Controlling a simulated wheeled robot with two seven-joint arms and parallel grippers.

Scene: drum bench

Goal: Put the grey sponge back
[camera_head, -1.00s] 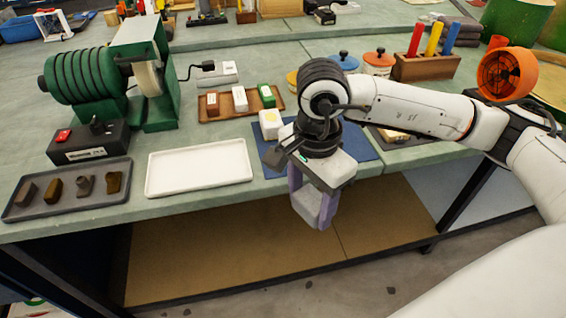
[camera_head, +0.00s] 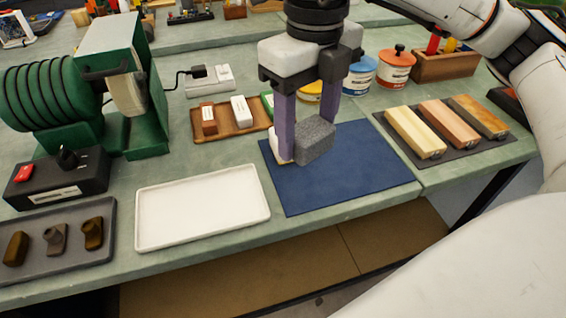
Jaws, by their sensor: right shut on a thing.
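The grey sponge (camera_head: 317,139) is a speckled dark grey block between the purple fingers of my right gripper (camera_head: 304,148). The gripper is shut on it and points down over the back left part of the blue mat (camera_head: 350,180). I cannot tell whether the sponge touches the mat. A pale cream block (camera_head: 274,147) shows partly behind the left finger, at the mat's left edge. My left gripper is not in view.
A white tray (camera_head: 203,207) lies left of the mat, empty. A wooden tray (camera_head: 228,128) with small blocks stands behind. Tins (camera_head: 394,72) stand behind the mat, wooden bars (camera_head: 449,128) lie right of it. A green machine (camera_head: 133,105) stands left.

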